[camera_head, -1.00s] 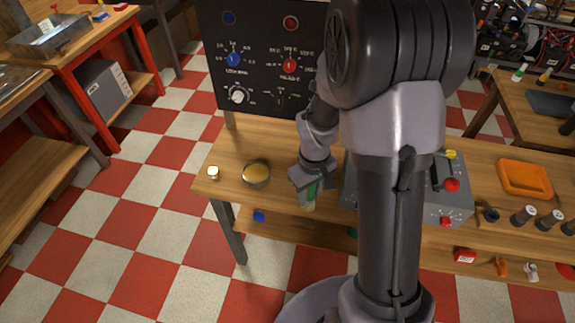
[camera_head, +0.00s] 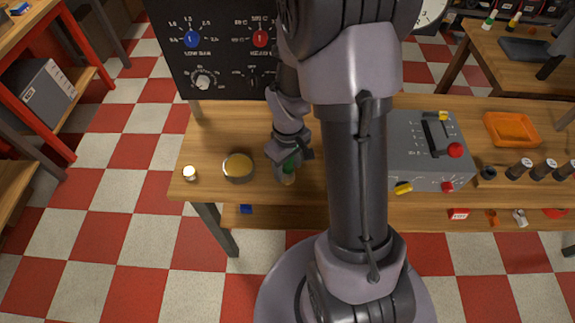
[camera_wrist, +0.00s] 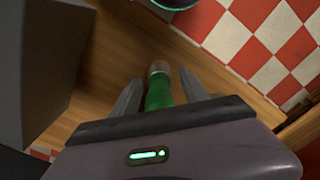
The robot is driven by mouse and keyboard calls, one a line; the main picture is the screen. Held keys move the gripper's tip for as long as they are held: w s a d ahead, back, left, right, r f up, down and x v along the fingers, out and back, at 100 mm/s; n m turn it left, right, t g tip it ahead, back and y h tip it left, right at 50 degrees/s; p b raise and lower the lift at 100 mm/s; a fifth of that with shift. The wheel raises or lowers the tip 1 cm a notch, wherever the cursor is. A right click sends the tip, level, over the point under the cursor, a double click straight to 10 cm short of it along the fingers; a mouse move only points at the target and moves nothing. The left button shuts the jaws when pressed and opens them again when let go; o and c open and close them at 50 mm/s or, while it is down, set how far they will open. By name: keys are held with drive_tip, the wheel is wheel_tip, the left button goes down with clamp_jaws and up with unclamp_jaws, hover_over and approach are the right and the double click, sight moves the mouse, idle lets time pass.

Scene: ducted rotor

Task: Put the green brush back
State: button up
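The green brush (camera_wrist: 158,92) has a green body and a pale end. In the wrist view it lies between the two fingers of my gripper (camera_wrist: 160,76), with narrow gaps showing on both sides, so the fingers look open around it. In the head view my gripper (camera_head: 292,158) is low over the wooden bench, right of the yellow-topped bowl. The brush (camera_head: 288,171) shows just below the gripper, partly covered by it. Whether the brush touches the bench top cannot be told.
The yellow-topped bowl (camera_head: 238,170) and a small white-topped piece (camera_head: 190,174) stand on the bench (camera_head: 212,143) to the left. A grey control box (camera_head: 412,165) stands to the right, beyond my arm. A black dial panel (camera_head: 215,45) rises behind.

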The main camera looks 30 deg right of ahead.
wheel_tip(320, 180, up, 12)
drive_tip(key=p, duration=0.5)
drive_tip(key=shift+r, duration=0.15)
drive_tip(key=s+a+r+m+t+y, duration=0.1)
drive_tip(key=s+a+r+m+t, duration=0.2)
drive_tip(key=s+a+r, duration=0.2)
drive_tip(key=s+a+r+m+t+y, duration=0.1)
drive_tip(key=s+a+r+m+t, duration=0.1)
drive_tip(key=s+a+r, duration=0.4)
drive_tip(key=a+r+m, duration=0.1)
drive_tip(key=a+r, duration=0.2)
drive_tip(key=r, duration=0.4)
drive_tip(key=shift+a+r+m+t, duration=0.3)
drive_tip(key=shift+t, duration=0.1)
